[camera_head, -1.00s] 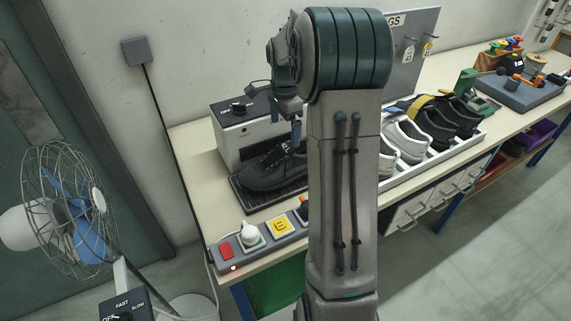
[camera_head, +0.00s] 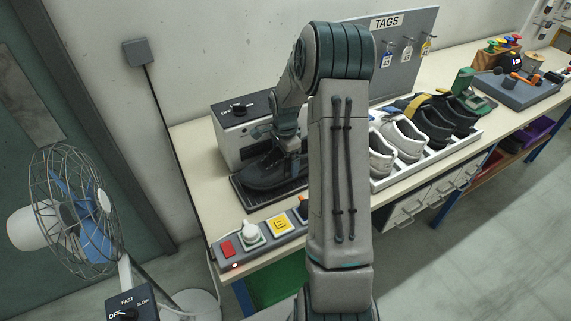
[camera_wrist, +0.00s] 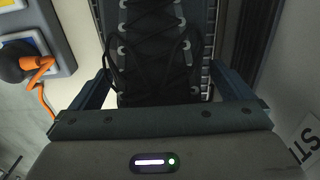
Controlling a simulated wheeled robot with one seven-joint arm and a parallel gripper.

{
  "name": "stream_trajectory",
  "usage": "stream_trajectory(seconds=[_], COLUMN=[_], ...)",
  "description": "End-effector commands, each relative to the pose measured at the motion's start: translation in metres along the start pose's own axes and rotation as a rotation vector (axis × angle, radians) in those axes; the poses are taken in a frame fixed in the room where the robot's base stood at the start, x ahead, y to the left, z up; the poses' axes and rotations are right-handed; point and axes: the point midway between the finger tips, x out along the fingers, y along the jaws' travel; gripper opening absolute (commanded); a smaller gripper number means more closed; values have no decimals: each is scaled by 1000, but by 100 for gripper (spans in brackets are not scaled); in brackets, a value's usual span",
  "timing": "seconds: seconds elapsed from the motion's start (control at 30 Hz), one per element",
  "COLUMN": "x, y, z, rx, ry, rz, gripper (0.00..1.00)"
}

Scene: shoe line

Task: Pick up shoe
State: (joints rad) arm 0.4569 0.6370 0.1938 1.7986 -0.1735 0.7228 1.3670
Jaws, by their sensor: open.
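A black lace-up shoe (camera_head: 262,172) sits on a dark ribbed tray (camera_head: 243,199) at the near left of the workbench, in front of a grey box with a dial. My gripper (camera_wrist: 160,88) is open, with one finger on each side of the shoe's laced upper (camera_wrist: 152,40) in the wrist view. I cannot tell whether the fingers touch the shoe. In the head view my arm's end comes down over the shoe's right part and hides some of it.
The grey box (camera_head: 232,132) stands close behind the shoe. A switch strip (camera_head: 262,236) lies along the bench's front edge. A white rack (camera_head: 385,181) of several shoes is to the right. A fan (camera_head: 72,208) stands at the left, off the bench.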

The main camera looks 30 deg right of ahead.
Motion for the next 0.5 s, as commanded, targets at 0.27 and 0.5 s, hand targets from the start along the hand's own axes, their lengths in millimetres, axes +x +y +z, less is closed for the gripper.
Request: stream_trajectory(seconds=[0.27, 0.5], x=[1, 0], y=[0, 0], z=[0, 0], rx=[0, 0], ry=[0, 1], rz=[-1, -2], gripper=[89, 51])
